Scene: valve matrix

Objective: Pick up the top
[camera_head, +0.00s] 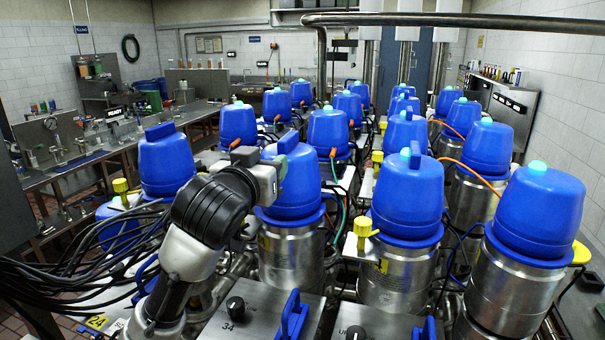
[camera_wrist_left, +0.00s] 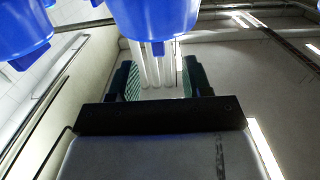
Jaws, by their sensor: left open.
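A blue dome-shaped top (camera_head: 297,190) with an upright blue handle sits on a steel cylinder in the middle of the head view. My left gripper (camera_head: 272,165) is at its upper left side, and its fingertips are hard to make out there. In the left wrist view the gripper (camera_wrist_left: 160,80) is open, with dark green-padded fingers apart and nothing held between them. A blue top (camera_wrist_left: 155,18) hangs into the upper middle of that view, its narrow handle end pointing down toward the gap. Contact cannot be told. My right gripper is not in view.
Several similar blue tops on steel cylinders stand close around, including one at the right (camera_head: 407,195) and one at the left (camera_head: 166,160). Yellow knobs (camera_head: 362,228) and cables run between them. A metal panel with a black knob (camera_head: 235,309) is in front.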

